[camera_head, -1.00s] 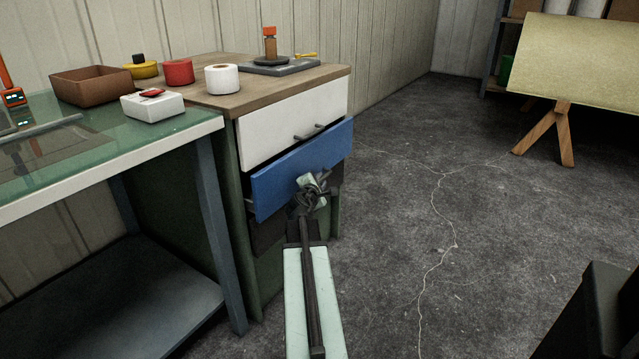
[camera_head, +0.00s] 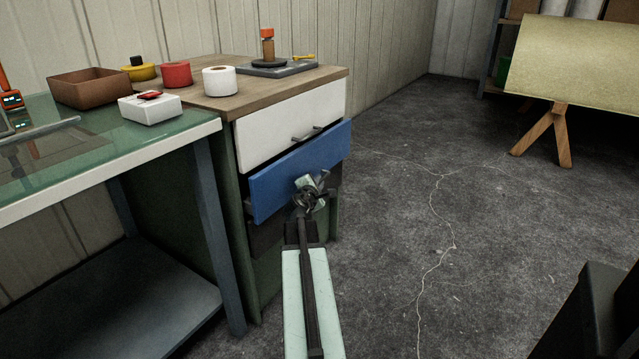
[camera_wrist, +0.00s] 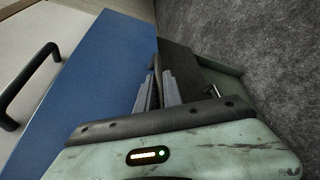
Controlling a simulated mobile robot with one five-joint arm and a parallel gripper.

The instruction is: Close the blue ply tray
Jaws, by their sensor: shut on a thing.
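The blue ply tray (camera_head: 285,172) is the drawer below a white drawer in the cabinet. It stands out from the cabinet front, so it is partly open. My gripper (camera_head: 310,188) is at its front face, towards the lower right. In the wrist view the blue front (camera_wrist: 90,85) fills the left middle. The jaws (camera_wrist: 157,88) there are shut on a thin dark bar, which looks like the tray's handle. The gripper hides most of that handle in the head view.
The white drawer (camera_head: 290,122) above is shut, with a dark handle. The cabinet top (camera_head: 215,102) holds tape rolls and a grey plate. A glass-topped bench (camera_head: 150,148) adjoins at the left. Open floor (camera_head: 400,240) lies to the right, with a trestle (camera_head: 550,140) beyond.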

